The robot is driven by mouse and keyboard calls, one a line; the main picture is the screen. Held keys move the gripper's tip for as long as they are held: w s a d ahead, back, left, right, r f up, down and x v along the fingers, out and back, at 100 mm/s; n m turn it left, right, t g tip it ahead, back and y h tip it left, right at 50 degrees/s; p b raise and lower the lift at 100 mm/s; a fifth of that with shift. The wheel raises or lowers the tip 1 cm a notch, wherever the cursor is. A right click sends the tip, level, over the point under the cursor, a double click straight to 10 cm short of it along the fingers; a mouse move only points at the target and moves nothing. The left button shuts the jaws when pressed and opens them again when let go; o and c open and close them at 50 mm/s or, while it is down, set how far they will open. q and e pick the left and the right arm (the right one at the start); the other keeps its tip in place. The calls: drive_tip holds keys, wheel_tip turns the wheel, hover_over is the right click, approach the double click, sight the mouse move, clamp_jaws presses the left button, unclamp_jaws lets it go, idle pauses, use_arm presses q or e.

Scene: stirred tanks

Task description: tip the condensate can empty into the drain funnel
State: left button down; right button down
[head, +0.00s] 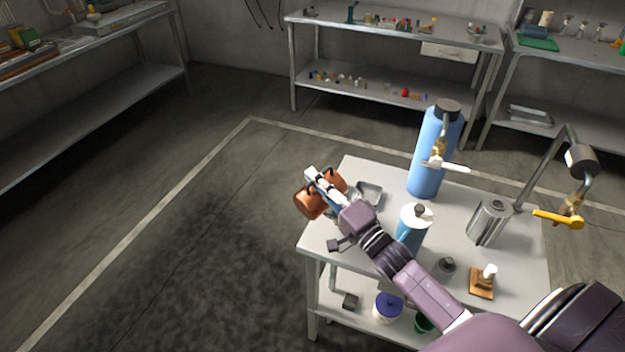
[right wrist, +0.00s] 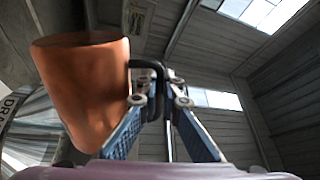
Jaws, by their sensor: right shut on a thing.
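The copper-coloured can (head: 309,203) is at the far left corner of the table in the head view, and it looks tilted there. My right gripper (head: 318,180) is shut on its dark handle. In the right wrist view the can (right wrist: 88,90) fills the left side, and the dark handle (right wrist: 150,66) sits between the fingertips (right wrist: 160,95). Its inside and any liquid are hidden. A pale round surface with the letters "DRA" (right wrist: 12,105) shows behind the can; I cannot tell if it is the drain funnel. My left gripper is out of view.
The floor to the left is clear.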

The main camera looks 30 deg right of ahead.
drive_tip(key=shift+w+d+r+m+h+p, duration=0.15)
drive_tip(key=shift+d+r+m+h+p, duration=0.25)
drive_tip(key=shift+d+r+m+p, duration=0.65)
drive_tip(key=shift+w+d+r+m+h+p, duration=0.1)
drive_tip(key=shift+d+r+m+h+p, duration=0.15)
drive_tip(key=shift+d+m+p, duration=0.4)
drive_tip(key=shift+w+d+r+m+h+p, duration=0.1)
drive_tip(key=shift+w+d+r+m+h, duration=0.25)
drive_tip(key=shift+m, duration=0.55)
drive_tip(key=shift+s+d+r+m+h+p, duration=0.1)
drive_tip(key=shift+d+r+m+p, duration=0.1)
drive_tip(key=shift+d+m+p, duration=0.4)
drive_tip(key=shift+w+d+r+m, duration=0.1)
drive_tip(key=shift+d+r+m, duration=0.05)
drive_tip(key=shift+d+m, duration=0.35)
drive_tip(key=shift+w+d+r+m, duration=0.15)
drive_tip(key=shift+d+m, duration=0.25)
drive_tip(key=shift+m, duration=0.2)
drive_tip(key=shift+s+d, duration=0.1)
idle(0.3)
